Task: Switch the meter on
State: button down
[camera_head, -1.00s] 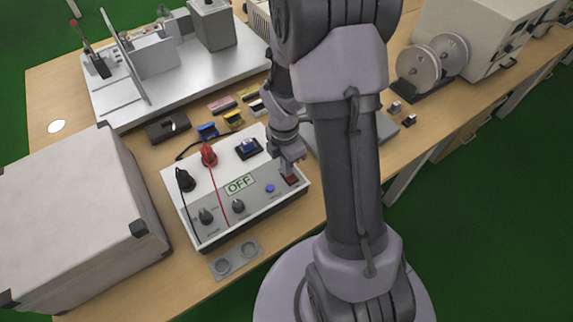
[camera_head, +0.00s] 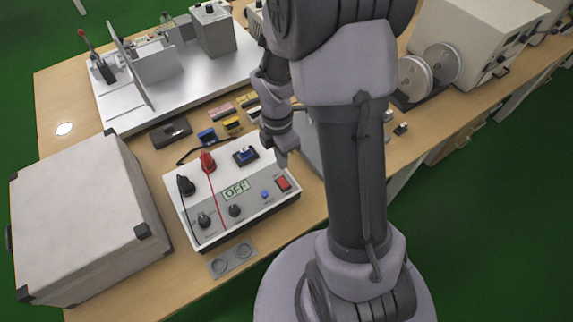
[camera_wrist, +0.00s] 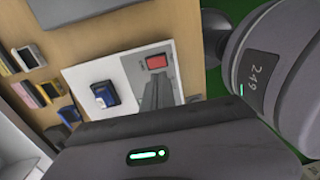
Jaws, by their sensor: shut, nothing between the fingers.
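The meter (camera_head: 213,215) is a white and grey box on the wooden bench, and its display (camera_head: 236,190) reads OFF. A red rocker switch (camera_head: 283,184) sits at the right of its front panel; it also shows in the wrist view (camera_wrist: 157,62). My gripper (camera_head: 282,161) is shut and empty. It is above the meter's back right part, apart from the red switch. In the wrist view my fingers (camera_wrist: 157,88) point toward the area just below the switch.
A large grey case (camera_head: 90,215) stands left of the meter. Red and black plugs with cables are on the meter's left part. A metal test rig (camera_head: 160,85) and several small coloured blocks lie behind. A grey plate with two round recesses (camera_head: 233,258) lies in front.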

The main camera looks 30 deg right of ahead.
jog(key=r, duration=0.1)
jog(key=r+p, duration=0.1)
jog(key=r, duration=0.2)
jog(key=shift+w+a+r, duration=0.1)
jog(key=shift+w+r, duration=0.2)
jog(key=shift+r, duration=0.1)
